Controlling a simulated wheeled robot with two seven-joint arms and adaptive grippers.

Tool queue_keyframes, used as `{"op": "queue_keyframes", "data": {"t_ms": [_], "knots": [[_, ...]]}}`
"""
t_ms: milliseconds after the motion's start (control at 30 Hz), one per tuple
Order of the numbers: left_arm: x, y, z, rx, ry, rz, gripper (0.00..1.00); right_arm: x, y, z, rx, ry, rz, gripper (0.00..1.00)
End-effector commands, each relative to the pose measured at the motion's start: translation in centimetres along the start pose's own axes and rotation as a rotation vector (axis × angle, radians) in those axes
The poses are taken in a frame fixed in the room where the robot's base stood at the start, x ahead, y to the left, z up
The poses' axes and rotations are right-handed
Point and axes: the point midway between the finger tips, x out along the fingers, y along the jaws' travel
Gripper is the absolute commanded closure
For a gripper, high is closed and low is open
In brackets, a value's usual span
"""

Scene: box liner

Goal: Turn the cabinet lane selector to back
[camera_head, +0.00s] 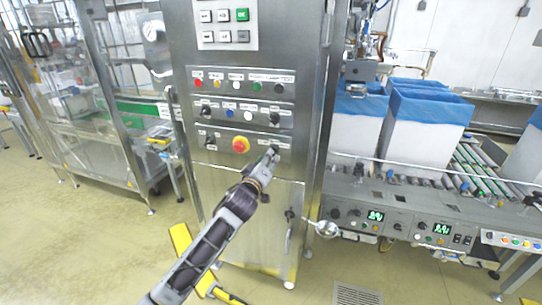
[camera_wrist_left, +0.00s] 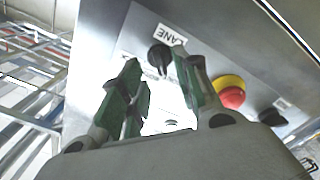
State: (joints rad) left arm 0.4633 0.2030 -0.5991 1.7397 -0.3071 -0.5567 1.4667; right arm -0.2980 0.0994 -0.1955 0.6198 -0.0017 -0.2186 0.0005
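The lane selector is a small black knob (camera_wrist_left: 160,58) on the grey cabinet panel, beside a white label reading LANE (camera_wrist_left: 170,35) in the left wrist view. My left gripper (camera_wrist_left: 158,88) is open, its two green-padded fingers apart. The knob shows in the gap just beyond the fingertips, close to the right finger; I cannot tell if they touch. In the head view my left gripper (camera_head: 270,154) is at the right end of the cabinet's lowest control row and mostly hides the knob. Its pointer direction is unclear. My right gripper is not in view.
A red emergency stop with a yellow collar (camera_head: 241,144) sits left of the gripper in the head view, with another black knob (camera_head: 209,139) beyond it. Two control rows lie above on the steel cabinet (camera_head: 235,190). Blue-lined boxes (camera_head: 428,125) stand on the conveyor at right.

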Motion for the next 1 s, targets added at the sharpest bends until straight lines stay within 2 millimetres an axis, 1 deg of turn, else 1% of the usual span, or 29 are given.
{"op": "queue_keyframes", "data": {"t_ms": [100,300,500,933,967,1000], "knots": [[1.1,0.1,-0.1,0.001,0.0,0.0,0.68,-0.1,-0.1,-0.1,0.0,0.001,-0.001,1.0],[2.6,0.0,0.0,0.0,-0.001,-0.001,0.68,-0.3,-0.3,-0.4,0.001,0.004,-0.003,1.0],[3.6,0.0,0.0,0.0,-0.001,0.0,0.68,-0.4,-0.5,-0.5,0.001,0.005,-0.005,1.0],[4.0,0.0,0.0,0.0,-0.001,0.0,0.68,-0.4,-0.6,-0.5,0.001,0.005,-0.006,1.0],[4.0,0.0,0.0,0.0,-0.001,0.0,0.69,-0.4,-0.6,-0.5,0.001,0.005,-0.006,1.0],[4.0,0.0,0.0,0.0,-0.001,0.0,0.74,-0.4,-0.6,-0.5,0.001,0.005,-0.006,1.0]]}}
